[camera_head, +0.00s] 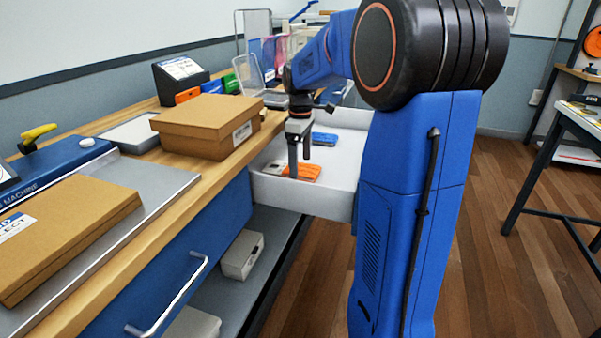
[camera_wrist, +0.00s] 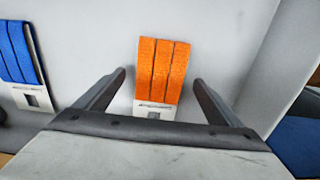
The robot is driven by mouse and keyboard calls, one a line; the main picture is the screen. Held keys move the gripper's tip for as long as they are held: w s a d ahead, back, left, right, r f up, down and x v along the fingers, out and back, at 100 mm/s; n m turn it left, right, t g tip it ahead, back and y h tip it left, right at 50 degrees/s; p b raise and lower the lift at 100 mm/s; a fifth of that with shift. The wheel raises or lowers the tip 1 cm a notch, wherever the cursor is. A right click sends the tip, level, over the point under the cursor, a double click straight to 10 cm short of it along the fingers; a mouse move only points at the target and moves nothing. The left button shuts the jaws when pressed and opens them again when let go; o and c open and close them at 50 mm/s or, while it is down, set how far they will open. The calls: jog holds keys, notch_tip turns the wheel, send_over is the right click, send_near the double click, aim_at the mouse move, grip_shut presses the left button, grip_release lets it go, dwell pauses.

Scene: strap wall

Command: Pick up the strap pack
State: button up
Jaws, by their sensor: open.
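An orange strap pack (camera_wrist: 162,70) with a pale buckle end lies flat on the white bottom of an open drawer (camera_head: 285,194). It also shows in the head view (camera_head: 302,171), partly behind my fingers. A blue strap pack (camera_wrist: 20,53) lies to its left in the wrist view, and farther back in the head view (camera_head: 325,138). My gripper (camera_wrist: 160,88) is open above the orange pack, with one finger on each side of it and a gap on both sides. In the head view my gripper (camera_head: 299,172) points down into the drawer. How high the fingertips are above the bottom is hard to tell.
The drawer's side wall (camera_wrist: 262,62) rises to the right of the orange pack in the wrist view. On the bench beside the drawer stand a brown carton (camera_head: 205,124), a flat brown box (camera_head: 65,230) and a black display unit (camera_head: 181,80).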

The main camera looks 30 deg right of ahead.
aim_at(301, 168)
jog(key=shift+f, duration=0.75)
jog(key=shift+c, duration=0.3)
jog(key=c, duration=1.1)
jog(key=shift+r, duration=0.1)
jog(key=shift+w+d+r, duration=0.1)
jog(key=shift+d+r, duration=0.05)
jog(key=shift+r, duration=0.05)
notch_tip(301, 168, up, 7)
jog(key=shift+f, duration=0.2)
jog(key=w+d, duration=1.2)
jog(key=d, duration=0.3)
jog(key=shift+d, duration=0.25)
